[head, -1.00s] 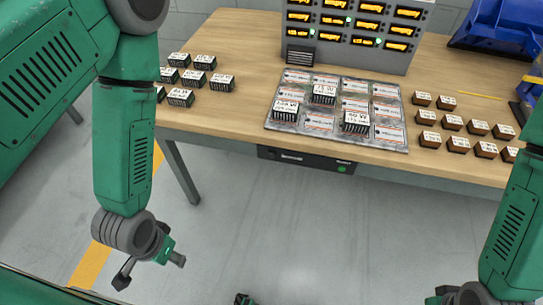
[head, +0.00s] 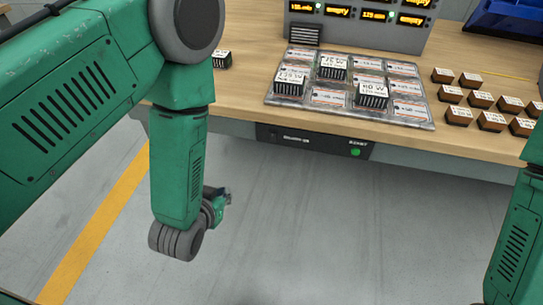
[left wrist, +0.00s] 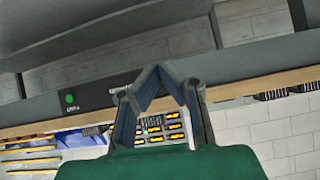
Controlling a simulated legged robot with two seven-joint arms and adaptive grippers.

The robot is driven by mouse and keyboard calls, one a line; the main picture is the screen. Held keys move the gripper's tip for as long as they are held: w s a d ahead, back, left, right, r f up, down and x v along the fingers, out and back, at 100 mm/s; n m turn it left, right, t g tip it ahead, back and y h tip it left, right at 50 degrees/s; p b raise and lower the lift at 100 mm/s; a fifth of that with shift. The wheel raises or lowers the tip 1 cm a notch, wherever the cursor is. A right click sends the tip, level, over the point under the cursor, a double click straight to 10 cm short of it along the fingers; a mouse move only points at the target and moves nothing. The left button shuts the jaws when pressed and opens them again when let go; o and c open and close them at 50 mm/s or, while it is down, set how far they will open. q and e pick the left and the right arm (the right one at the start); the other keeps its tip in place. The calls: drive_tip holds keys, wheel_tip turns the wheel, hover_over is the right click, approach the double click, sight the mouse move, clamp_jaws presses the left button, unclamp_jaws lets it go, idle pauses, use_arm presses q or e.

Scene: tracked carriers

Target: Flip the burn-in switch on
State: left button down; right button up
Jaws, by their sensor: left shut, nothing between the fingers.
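A black switch panel (head: 312,142) is fixed under the front edge of the workbench. It has small white lettering and a round green light (head: 355,152) at its right end; the switch's position is too small to tell. The panel also shows upside down in the left wrist view (left wrist: 95,97), partly hidden behind my fingers. My left gripper (head: 224,195) hangs in front of the bench, left of and below the panel, apart from it. In the left wrist view its fingertips (left wrist: 163,72) meet, with nothing held. My right gripper is out of view.
The workbench (head: 245,90) holds a metal tray (head: 275,99) with labelled cards and several black blocks. A grey display rack (head: 400,42) stands behind it. Several brown blocks (head: 492,120) lie at the right. The floor before the bench is clear.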

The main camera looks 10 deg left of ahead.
use_arm(q)
drive_tip(key=w+d+f+t+b, duration=0.2)
drive_tip(key=w+d+t+b, duration=0.4)
drive_tip(key=b, duration=0.7)
drive_tip(key=d+t, duration=0.1)
drive_tip(key=t, duration=0.1)
drive_tip(key=shift+w+d+t+b, duration=0.25)
drive_tip(key=shift+d+t+b, duration=0.05)
drive_tip(key=shift+b, duration=0.05)
drive_tip(key=shift+r, duration=0.1)
drive_tip(key=b, duration=0.3)
approach(273, 135)
drive_tip(key=w, duration=0.5)
drive_tip(key=w+r, duration=0.1)
drive_tip(key=w, duration=0.2)
drive_tip(key=shift+p, duration=0.3)
